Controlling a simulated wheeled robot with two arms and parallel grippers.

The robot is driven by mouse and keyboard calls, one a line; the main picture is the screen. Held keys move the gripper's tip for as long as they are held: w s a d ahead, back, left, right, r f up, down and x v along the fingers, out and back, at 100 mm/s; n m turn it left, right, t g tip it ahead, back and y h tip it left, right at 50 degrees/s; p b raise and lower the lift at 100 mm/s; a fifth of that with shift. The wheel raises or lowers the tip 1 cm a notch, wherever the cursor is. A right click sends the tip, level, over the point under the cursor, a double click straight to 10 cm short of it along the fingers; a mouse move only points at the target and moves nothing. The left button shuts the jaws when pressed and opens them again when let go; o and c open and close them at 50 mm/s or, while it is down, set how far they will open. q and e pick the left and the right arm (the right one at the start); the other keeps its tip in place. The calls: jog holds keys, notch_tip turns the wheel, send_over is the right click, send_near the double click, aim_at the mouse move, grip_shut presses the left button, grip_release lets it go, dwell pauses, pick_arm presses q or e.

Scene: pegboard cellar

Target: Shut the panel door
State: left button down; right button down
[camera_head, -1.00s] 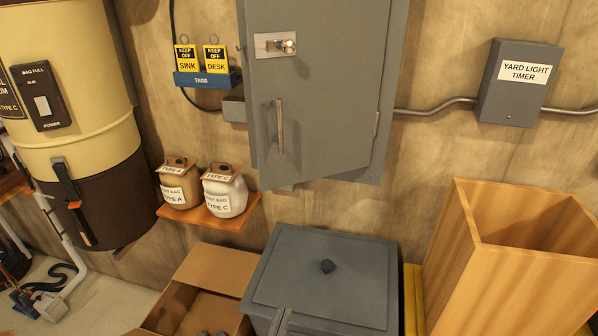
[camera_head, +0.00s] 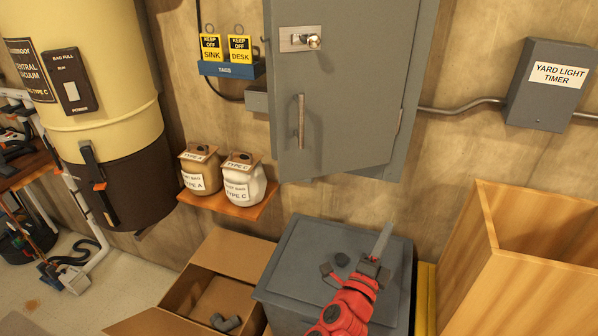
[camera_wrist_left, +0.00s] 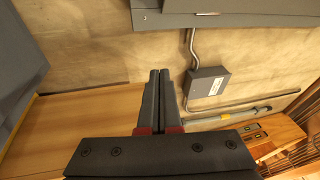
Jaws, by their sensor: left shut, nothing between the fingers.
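The grey panel door (camera_head: 345,95) fills the upper middle of the head view. It has a silver latch plate with a knob (camera_head: 300,39) and a vertical pull handle (camera_head: 301,121). Its hinge side is at the right, and its lower left corner stands out from the grey cabinet (camera_head: 414,100), so it looks ajar. My left gripper (camera_head: 384,241) is shut and empty, below the door and in front of the grey lidded bin, apart from the door. Its closed fingers (camera_wrist_left: 158,78) show in the left wrist view. My right gripper is not in view.
Below the door are the grey lidded bin (camera_head: 305,260), an open cardboard box (camera_head: 237,256) and a tall wooden bin (camera_head: 483,265). A shelf with two jars (camera_head: 243,185) is at the left. A yard light timer box (camera_head: 552,88) is at the right.

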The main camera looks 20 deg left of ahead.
pick_arm(q)
jog(key=s+a+r+n+y, duration=0.2)
jog(key=a+r+n+y, duration=0.2)
jog(key=a+r+y, duration=0.5)
jog(key=n+g+y+p, duration=0.1)
jog(key=n+g+y, duration=0.4)
jog(key=y, duration=0.2)
send_near(294, 167)
jog(key=p+x, duration=0.5)
jog(key=x, duration=0.1)
jog(key=shift+r+p, duration=0.2)
jog(key=shift+p, duration=0.15)
jog(key=shift+w+a+f, duration=0.1)
jog(key=shift+w+a, duration=0.15)
jog(key=shift+w, duration=0.1)
jog(key=shift+w+h, duration=0.1)
jog(key=shift+h, duration=0.2)
